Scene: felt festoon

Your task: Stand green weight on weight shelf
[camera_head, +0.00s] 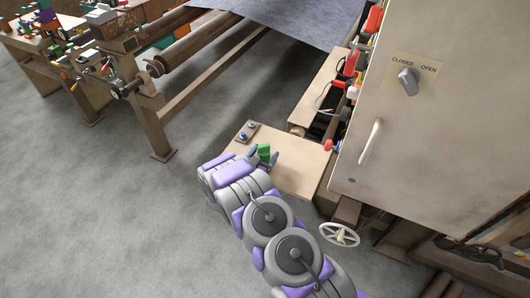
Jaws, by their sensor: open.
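The green weight (264,152) shows as a small green block at the end of my arm, above or on a pale wooden shelf (306,170). My gripper (267,160) is open, with its dark blue-grey fingertips right at the green weight. The weight appears to be between or just beside the fingers; I cannot tell if they touch it. Its lower part is hidden by my gripper, so I cannot see whether it rests on the shelf. My wrist covers the shelf's near left part.
A small dark plate with blue knobs (246,131) lies at the shelf's far left corner. A large beige cabinet (440,130) with a handle and a CLOSED/OPEN knob stands right. A white handwheel (339,234) sits below. A roller frame (150,115) stands behind; grey floor is clear at left.

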